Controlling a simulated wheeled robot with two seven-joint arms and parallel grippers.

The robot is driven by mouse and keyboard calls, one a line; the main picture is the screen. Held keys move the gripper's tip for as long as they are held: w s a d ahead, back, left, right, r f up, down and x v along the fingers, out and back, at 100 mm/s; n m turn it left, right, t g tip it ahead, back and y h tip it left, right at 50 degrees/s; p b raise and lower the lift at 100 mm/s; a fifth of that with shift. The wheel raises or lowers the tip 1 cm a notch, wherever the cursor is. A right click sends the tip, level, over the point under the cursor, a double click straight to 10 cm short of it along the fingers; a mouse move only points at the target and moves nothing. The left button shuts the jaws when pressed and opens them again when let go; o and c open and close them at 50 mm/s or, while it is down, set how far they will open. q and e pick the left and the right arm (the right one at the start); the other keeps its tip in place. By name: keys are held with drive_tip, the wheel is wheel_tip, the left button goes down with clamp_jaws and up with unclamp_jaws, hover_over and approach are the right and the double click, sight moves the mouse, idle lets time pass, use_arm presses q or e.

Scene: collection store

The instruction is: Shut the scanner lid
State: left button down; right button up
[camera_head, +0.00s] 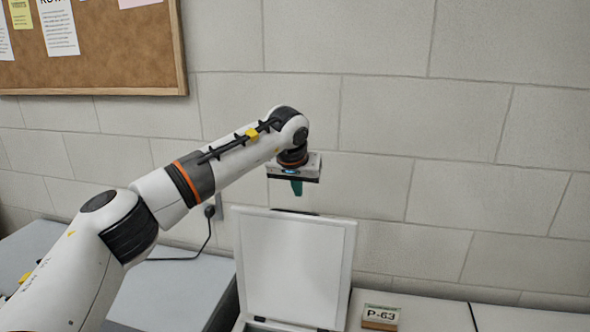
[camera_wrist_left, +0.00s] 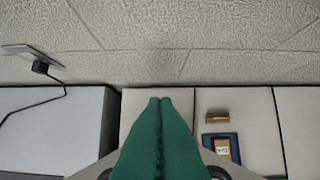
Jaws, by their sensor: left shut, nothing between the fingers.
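The scanner lid (camera_head: 295,265) is a white panel with a pale grey rim, standing open and nearly upright. A strip of the scanner base (camera_head: 275,325) shows below it at the bottom edge of the head view; the rest is cut off. My left gripper (camera_head: 297,188) points down just above the lid's top edge, near its middle, with no clear contact. Its green fingers (camera_wrist_left: 160,100) are shut and empty in the left wrist view. They hide most of what lies below them there. My right gripper is in neither view.
A block wall stands close behind. A small P-63 sign (camera_head: 380,317) stands on the counter right of the lid. A grey surface (camera_head: 170,290) lies to the left, with a cable running to a wall plug (camera_head: 209,211). A cork board (camera_head: 100,50) hangs upper left.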

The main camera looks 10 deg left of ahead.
use_arm(q)
drive_tip(key=s+f, duration=0.1)
drive_tip(key=s+f+p, duration=0.1)
drive_tip(key=s, duration=0.1)
drive_tip(key=shift+s, duration=0.15)
idle(0.5)
